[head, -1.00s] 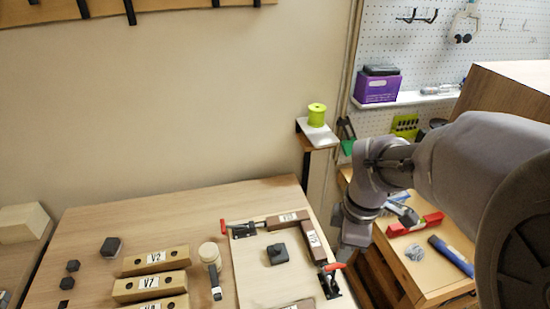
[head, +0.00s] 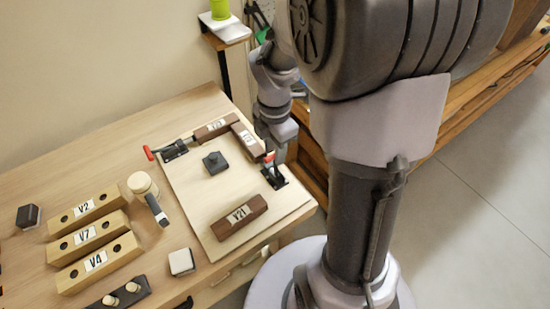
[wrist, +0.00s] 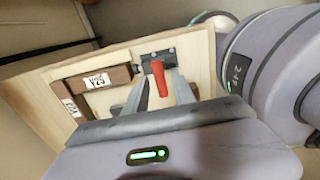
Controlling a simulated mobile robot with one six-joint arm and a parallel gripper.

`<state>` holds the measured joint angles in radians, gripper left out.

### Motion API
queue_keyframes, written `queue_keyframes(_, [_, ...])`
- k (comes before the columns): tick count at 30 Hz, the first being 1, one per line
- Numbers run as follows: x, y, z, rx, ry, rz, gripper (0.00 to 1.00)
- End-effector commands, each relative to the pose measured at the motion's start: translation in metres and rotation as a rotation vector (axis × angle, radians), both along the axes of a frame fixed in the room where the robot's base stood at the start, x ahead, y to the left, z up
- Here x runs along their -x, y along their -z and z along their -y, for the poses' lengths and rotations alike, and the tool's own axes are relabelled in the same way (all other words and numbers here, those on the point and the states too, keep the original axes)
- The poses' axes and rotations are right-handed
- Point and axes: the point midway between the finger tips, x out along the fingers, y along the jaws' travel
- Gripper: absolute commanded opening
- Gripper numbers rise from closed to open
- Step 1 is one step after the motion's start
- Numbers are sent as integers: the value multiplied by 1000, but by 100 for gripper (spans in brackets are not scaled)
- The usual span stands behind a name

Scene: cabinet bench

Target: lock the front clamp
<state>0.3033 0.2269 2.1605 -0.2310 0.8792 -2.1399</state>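The front clamp (head: 274,178) is a black toggle clamp with a red-tipped handle, at the right edge of the wooden board (head: 197,200) in the head view. In the wrist view the clamp (wrist: 153,60) is bolted near the board's edge and its red handle (wrist: 159,84) points toward my gripper. My gripper (wrist: 162,78) is open, with one finger on each side of the red handle. I see no clear contact. In the head view my gripper (head: 282,150) is beside the clamp, its fingers partly hidden. A dark brown block (head: 247,141) lies beside the clamp.
A second red-handled clamp (head: 174,151) and another brown block (head: 214,129) are at the board's far side. A dark knobbed piece (head: 215,163) and the V21 block (head: 239,217) lie on the board. Pale blocks (head: 87,208) stand on the bench to the left.

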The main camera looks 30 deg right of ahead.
Motion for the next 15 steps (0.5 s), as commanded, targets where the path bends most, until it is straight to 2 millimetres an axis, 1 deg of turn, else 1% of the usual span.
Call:
queue_keyframes(6, [0, 0, 0, 0, 0, 1, 31])
queue_keyframes(8, [0, 0, 0, 0, 0, 1, 19])
queue_keyframes(9, [0, 0, 0, 0, 0, 1, 11])
queue_keyframes(11, [0, 0, 0, 0, 0, 1, 1])
queue_keyframes(15, [0, 0, 0, 0, 0, 1, 1])
